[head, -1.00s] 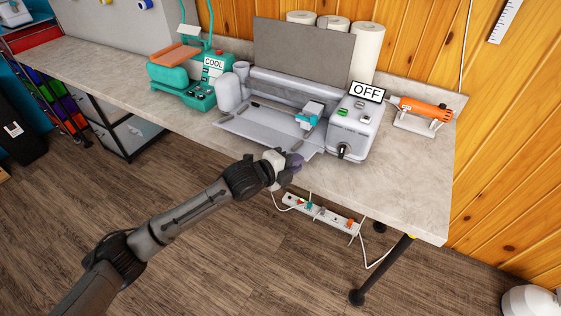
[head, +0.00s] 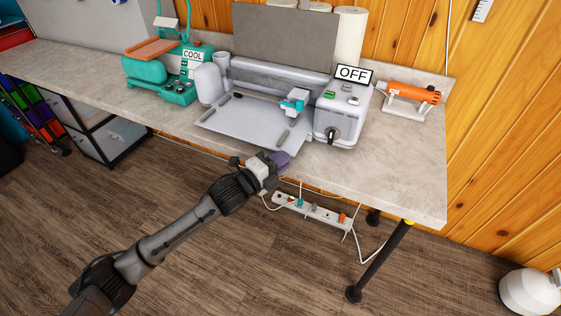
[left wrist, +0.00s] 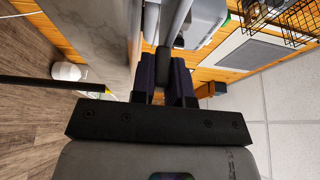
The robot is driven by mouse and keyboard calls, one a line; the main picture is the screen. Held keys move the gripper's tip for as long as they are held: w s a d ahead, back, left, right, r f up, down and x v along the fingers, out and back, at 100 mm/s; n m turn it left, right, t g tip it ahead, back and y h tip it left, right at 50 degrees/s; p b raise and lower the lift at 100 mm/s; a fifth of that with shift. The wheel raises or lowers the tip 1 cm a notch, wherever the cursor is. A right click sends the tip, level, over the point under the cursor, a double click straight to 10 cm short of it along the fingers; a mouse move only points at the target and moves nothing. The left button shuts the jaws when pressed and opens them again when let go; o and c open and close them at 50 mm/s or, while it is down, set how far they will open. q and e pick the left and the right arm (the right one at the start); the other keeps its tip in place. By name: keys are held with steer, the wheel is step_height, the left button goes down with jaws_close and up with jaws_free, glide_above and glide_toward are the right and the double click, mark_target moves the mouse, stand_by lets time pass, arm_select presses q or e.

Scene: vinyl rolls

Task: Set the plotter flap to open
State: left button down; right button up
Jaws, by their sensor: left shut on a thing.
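The plotter (head: 341,113) stands on the worktop, a grey box with a dark knob and an "OFF" sign above it. Its pale grey flap (head: 240,123) lies low, reaching toward the front edge of the worktop. My left gripper (head: 281,160) is at the flap's front right corner. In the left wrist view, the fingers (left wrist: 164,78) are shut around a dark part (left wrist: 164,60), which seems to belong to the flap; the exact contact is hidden. My right gripper is not in view.
A teal press (head: 160,80) with a "COOL" sign stands left of the plotter. An orange tool (head: 413,92) rests on a white stand at right. A power strip (head: 311,214) hangs below the worktop (head: 400,170), whose front right is clear.

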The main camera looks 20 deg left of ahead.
arm_select(q)
steer(key=shift+f, duration=0.15)
steer(key=c, duration=1.1)
jaws_free()
steer(key=shift+f, duration=0.1)
steer(key=shift+w, duration=0.1)
